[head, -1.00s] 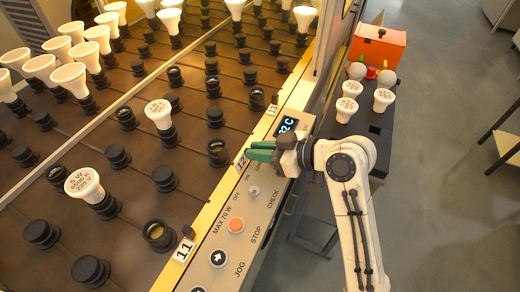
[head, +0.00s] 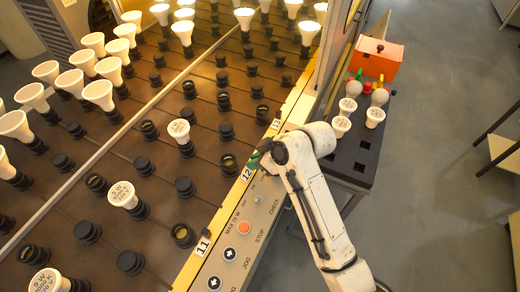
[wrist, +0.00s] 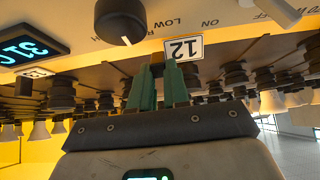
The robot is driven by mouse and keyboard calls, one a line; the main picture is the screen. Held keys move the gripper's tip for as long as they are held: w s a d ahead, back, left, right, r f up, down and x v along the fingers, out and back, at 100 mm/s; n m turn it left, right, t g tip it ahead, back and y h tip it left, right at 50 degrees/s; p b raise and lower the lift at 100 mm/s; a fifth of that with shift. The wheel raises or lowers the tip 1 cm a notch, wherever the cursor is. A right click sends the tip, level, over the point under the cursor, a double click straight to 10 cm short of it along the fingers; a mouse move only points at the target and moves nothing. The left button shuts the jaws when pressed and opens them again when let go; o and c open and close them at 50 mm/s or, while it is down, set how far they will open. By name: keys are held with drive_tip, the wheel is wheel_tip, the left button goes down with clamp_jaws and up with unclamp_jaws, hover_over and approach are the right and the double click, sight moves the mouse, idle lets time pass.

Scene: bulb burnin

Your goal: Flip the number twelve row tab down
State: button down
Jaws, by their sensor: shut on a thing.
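The number twelve label (head: 247,174) is a white plate on the yellow rail along the edge of the bulb rack. It shows upside down in the wrist view (wrist: 183,48). My gripper (head: 255,159) has green fingers and is at the rail right beside this label. In the wrist view my gripper (wrist: 158,68) is shut on the small dark row tab (wrist: 157,59), which shows between the fingertips next to the label. The fingers hide most of the tab, so its exact tilt is hard to tell.
The number 11 label (head: 203,246) and number 13 label (head: 276,124) lie along the same rail. A control panel with an orange button (head: 244,228) runs beside it. Bulbs and sockets fill the rack. A black tray (head: 352,157) and an orange box (head: 366,62) stand at right.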

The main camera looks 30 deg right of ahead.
drive_tip(key=g+h+p, duration=0.1)
drive_tip(key=p, duration=0.1)
drive_tip(key=w+a+g+p, duration=0.1)
drive_tip(key=p, duration=0.2)
drive_tip(key=shift+w+r+g+h, duration=0.1)
drive_tip(key=shift+r+g+h, duration=0.2)
drive_tip(key=shift+r+h, duration=0.1)
drive_tip(key=shift+w+a+f+g+h+p, duration=0.2)
drive_tip(key=shift+w+f+g+h+p, duration=0.15)
drive_tip(key=shift+g+h+p, duration=0.25)
drive_tip(key=shift+w+a+f+g+h+p, duration=0.2)
drive_tip(key=shift+f+g+h+p, duration=0.15)
drive_tip(key=shift+g+p, duration=0.35)
drive_tip(key=shift+g+h, duration=0.25)
drive_tip(key=shift+g, duration=0.05)
drive_tip(key=c, duration=1.1)
unclamp_jaws()
drive_tip(key=shift+r, duration=0.1)
wheel_tip(320, 180, up, 11)
drive_tip(key=shift+s+d+f, duration=0.2)
drive_tip(key=shift+s+d, duration=0.05)
drive_tip(key=shift+s, duration=0.05)
